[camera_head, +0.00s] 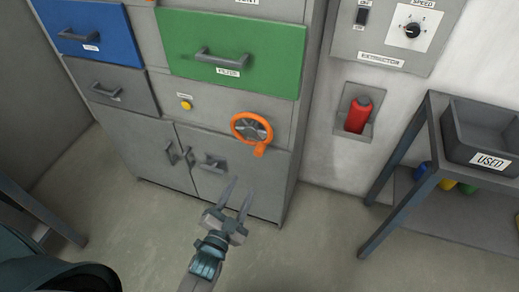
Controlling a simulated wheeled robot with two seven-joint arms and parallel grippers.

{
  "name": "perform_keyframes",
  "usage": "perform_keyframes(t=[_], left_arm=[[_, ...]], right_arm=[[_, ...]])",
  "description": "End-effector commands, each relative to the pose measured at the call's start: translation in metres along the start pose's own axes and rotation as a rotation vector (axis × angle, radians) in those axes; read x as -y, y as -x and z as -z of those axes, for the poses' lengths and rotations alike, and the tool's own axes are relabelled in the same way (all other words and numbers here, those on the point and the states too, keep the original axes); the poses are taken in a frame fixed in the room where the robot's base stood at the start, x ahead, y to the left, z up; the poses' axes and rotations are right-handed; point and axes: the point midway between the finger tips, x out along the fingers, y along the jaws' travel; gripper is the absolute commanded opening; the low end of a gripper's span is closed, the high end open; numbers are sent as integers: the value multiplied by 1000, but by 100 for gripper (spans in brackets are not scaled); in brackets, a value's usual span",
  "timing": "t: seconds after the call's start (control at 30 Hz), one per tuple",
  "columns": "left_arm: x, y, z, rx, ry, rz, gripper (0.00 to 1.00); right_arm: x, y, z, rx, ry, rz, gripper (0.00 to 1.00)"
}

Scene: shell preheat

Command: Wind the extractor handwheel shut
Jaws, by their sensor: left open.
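The extractor handwheel (251,129) is an orange ring with grey spokes on the front of the grey cabinet, below the green filter drawer. Its orange handle knob (259,150) sticks out at the lower right of the rim. My left gripper (237,196) is in front of the lower cabinet doors, below the handwheel in the picture. Its two fingers are apart and empty, pointing up toward the cabinet. It does not touch the wheel. My right gripper is not in view.
The green drawer (262,50) and blue drawer (85,28) have bar handles. A yellow button (185,104) sits left of the wheel. An extractor panel (394,32) and red bottle (358,115) are on the wall. A bin labelled USED (468,150) stands on a side table. Floor is clear before the cabinet.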

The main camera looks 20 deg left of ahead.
Motion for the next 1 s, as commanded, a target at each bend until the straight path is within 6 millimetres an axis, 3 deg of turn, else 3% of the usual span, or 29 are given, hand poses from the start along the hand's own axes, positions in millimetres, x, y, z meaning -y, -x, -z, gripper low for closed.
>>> perform_keyframes(t=[0.27,0.7,1.0], left_arm=[[2,-29,2,-2,1,2,43],[1,-104,2,-2,2,1,43],[1,-150,1,0,1,0,43]], right_arm=[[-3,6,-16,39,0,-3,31],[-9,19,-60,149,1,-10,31],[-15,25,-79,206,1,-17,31]])
